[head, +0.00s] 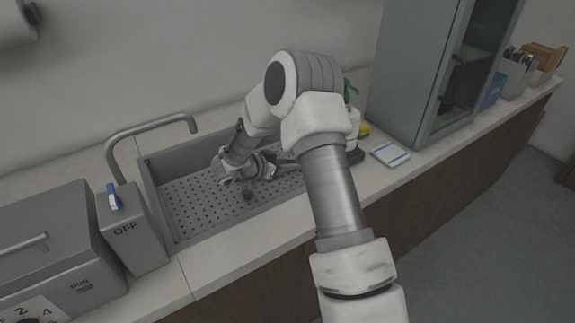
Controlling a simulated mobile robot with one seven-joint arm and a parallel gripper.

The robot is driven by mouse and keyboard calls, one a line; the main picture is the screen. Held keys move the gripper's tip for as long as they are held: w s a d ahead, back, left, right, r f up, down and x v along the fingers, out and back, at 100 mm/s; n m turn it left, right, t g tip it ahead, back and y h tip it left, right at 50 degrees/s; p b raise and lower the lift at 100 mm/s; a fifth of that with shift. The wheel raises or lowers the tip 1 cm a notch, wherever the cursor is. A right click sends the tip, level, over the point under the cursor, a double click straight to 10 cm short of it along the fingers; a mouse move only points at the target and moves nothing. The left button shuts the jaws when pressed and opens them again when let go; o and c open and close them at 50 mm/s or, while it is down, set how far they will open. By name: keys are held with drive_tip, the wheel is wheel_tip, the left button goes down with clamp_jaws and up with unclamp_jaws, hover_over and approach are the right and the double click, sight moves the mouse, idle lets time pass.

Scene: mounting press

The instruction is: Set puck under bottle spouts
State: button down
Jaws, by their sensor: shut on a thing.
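My gripper (246,186) is low inside the grey sink basin, above its perforated floor (205,212). It is shut on a small dark round piece, seemingly the puck (248,196), at the fingertips. The piece is small, and I cannot tell whether it touches the floor. Behind my arm, to the right of the basin, bottles stand on the counter; a green spray top (350,87) and part of a pale bottle body (354,120) show. My arm hides most of them. Their spouts cannot be made out clearly.
A curved tap (150,124) rises at the basin's left. A grey box marked OFF with a blue switch (132,232) and a larger grey machine (50,250) stand left. A yellow item (364,129), a white-and-blue pad (390,154) and a tall cabinet (400,80) are right. The front counter strip is clear.

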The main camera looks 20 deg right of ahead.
drive_tip(key=shift+f, duration=0.2)
drive_tip(key=c, duration=0.6)
unclamp_jaws()
drive_tip(key=shift+o, duration=0.2)
drive_tip(key=shift+r, duration=0.15)
